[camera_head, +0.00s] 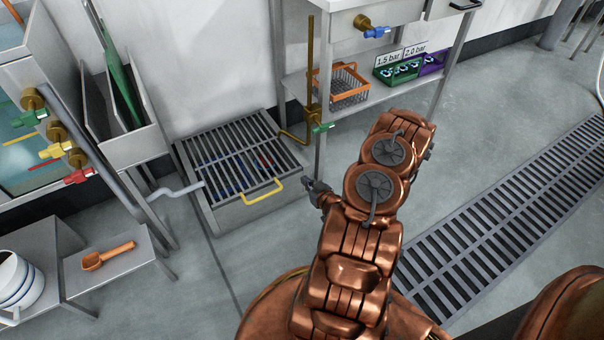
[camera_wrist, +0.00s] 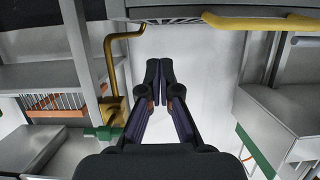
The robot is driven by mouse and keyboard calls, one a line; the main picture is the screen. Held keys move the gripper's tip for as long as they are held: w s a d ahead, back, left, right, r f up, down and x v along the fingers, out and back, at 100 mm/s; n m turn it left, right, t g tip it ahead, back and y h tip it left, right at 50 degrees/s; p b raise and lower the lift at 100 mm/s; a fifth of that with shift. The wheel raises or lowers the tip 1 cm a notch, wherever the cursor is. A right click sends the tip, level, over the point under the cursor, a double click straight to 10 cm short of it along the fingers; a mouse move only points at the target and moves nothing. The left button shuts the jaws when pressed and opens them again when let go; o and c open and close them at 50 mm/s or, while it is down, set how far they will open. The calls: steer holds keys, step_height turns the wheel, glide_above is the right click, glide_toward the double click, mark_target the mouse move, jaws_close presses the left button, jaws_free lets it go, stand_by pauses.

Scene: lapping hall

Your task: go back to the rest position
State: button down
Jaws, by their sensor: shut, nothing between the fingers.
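My gripper (camera_head: 314,187) is at the end of my copper-coloured arm, in the middle of the head view. It is near the right side of the grated metal box (camera_head: 250,213) and apart from it. In the wrist view my gripper (camera_wrist: 158,82) shows its two dark fingers together, with nothing between them. The wrist view appears upside down, with the box's grate edge and yellow handle (camera_wrist: 262,22) at the top.
A brass pipe with a green valve (camera_head: 322,127) stands close beyond my gripper. A shelf carries an orange basket (camera_head: 343,98), a green crate (camera_head: 398,82) and a purple crate (camera_head: 434,64). An orange scoop (camera_head: 108,255) lies on a low stand at left.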

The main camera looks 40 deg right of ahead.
steer(key=shift+s, duration=0.1)
steer(key=w+a+r+n+g+y+p, duration=0.1)
steer(key=a+r+g+p, duration=0.25)
steer(key=r+p, duration=0.65)
steer(key=a+r+n+g+p, duration=0.25)
steer(key=a+r, duration=0.25)
steer(key=r, duration=1.1)
steer(key=w+a+r+n+g+y+p, duration=0.1)
steer(key=a+r+g+p, duration=0.45)
steer(key=r, duration=0.75)
steer(key=s+a+r+g+p, duration=0.1)
steer(key=s+a+r+p, duration=0.4)
steer(key=s+r, duration=0.4)
steer(key=s+a+r+m+g+y+p, duration=0.1)
steer(key=s+a+r+g+p, duration=0.1)
steer(key=s+a+r+p, duration=0.4)
steer(key=s+a+r+g+p, duration=0.1)
steer(key=s+a+r+p, duration=0.5)
steer(key=s+r, duration=0.6)
step_height(320, 180, up, 7)
steer(key=shift+s+a+r+m, duration=0.1)
steer(key=shift+s+a+m, duration=0.2)
steer(key=shift+a, duration=0.75)
